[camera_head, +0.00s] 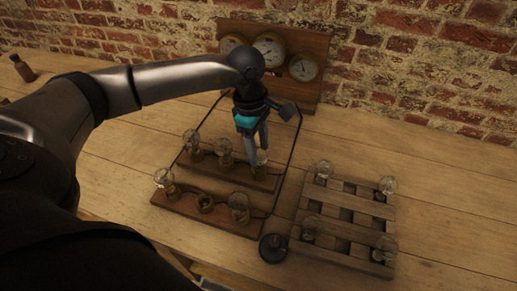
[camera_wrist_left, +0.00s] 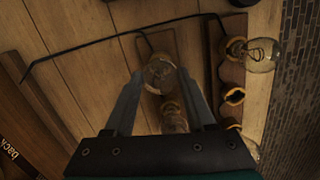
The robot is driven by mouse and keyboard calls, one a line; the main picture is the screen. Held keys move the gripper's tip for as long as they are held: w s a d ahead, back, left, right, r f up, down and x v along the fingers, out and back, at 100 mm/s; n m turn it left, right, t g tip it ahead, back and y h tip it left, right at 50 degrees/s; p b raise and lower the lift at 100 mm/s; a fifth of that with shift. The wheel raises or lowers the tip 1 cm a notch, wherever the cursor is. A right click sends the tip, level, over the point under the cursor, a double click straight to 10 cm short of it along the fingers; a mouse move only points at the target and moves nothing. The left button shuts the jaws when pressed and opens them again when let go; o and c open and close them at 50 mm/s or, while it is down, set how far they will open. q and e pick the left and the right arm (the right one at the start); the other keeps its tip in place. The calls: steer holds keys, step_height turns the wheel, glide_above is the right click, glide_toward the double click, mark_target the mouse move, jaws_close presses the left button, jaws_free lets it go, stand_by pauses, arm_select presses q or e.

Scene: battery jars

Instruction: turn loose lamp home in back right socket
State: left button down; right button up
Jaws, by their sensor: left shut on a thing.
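My left gripper (camera_head: 256,150) reaches down over the right end of the back wooden strip (camera_head: 230,171). Its fingers are shut on the clear glass lamp (camera_head: 262,159) at the back right socket. In the left wrist view this lamp (camera_wrist_left: 159,76) sits between the two fingertips of the gripper (camera_wrist_left: 162,80). The lamp looks roughly upright over its socket; the fingers partly hide it, and I cannot tell how deep it sits. Two other lamps, left (camera_head: 191,139) and middle (camera_head: 224,147), stand on the same strip. My right gripper is not in view.
The front strip (camera_head: 180,204) holds a lamp (camera_head: 164,178) at left, an empty socket (camera_head: 205,203) in the middle and a lamp (camera_head: 238,205) at right. A slatted crate (camera_head: 345,228) with several lamps stands right. A gauge board (camera_head: 308,43) stands behind. Dark wire borders the strips.

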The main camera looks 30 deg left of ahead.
arm_select(q)
steer(key=m+b, duration=0.1)
steer(key=m, duration=0.2)
steer(key=shift+f+m+b, duration=0.1)
steer(key=shift+m+b, duration=0.2)
steer(key=shift+m+g, duration=0.3)
steer(key=shift+m, duration=0.2)
steer(key=shift+m+b, duration=0.85)
steer(key=shift+m, duration=0.25)
steer(key=m+b, duration=0.1)
steer(key=m, duration=0.2)
steer(key=shift+g, duration=0.3)
steer(key=shift+c, duration=0.8)
jaws_free()
